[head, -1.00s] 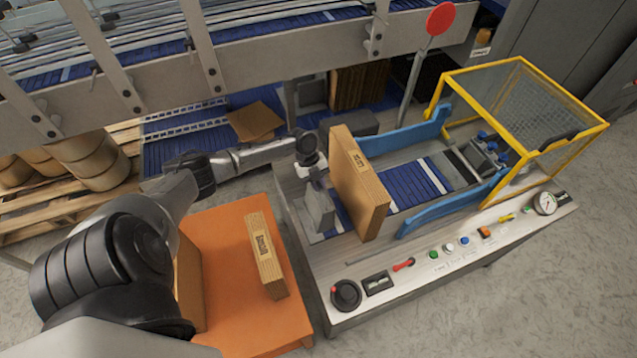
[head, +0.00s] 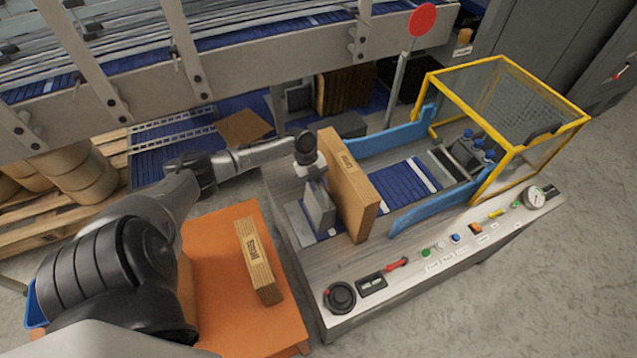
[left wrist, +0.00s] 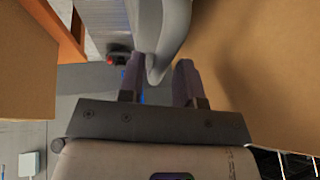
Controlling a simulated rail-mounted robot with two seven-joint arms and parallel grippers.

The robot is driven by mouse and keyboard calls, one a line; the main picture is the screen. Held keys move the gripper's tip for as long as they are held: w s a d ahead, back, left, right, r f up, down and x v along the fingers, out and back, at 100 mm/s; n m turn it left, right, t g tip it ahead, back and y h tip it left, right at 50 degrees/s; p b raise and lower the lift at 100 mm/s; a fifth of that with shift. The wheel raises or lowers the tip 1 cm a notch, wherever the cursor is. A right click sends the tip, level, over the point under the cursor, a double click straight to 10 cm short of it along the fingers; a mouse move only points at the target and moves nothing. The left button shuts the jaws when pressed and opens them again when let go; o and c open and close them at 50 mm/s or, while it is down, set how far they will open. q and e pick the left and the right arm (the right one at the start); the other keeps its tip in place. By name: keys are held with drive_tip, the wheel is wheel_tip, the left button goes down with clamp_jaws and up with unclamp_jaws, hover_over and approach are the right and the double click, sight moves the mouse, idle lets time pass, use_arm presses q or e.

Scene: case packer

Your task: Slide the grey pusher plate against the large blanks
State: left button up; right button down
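The grey pusher plate (head: 320,210) stands upright on the machine's bed at the left end of the blue slatted track. The large blanks (head: 350,190) stand upright as a tan block just right of it. The plate is close beside their left face; I cannot tell whether they touch. My left gripper (head: 316,177) is at the plate's top. In the left wrist view, its two fingers (left wrist: 160,82) sit on either side of the grey plate (left wrist: 163,25), closed on it, with the tan blanks (left wrist: 255,60) to the right. My right gripper is not in view.
Blue side rails (head: 440,213) flank the track, which is clear beyond the blanks up to a yellow-framed guard (head: 505,100). A control panel with a black knob (head: 340,297) lies in front. A smaller tan block (head: 258,262) stands on the orange table (head: 225,300).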

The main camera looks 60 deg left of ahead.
use_arm(q)
drive_tip(key=shift+o, duration=0.7)
drive_tip(key=v, duration=1.4)
drive_tip(key=shift+f, duration=0.1)
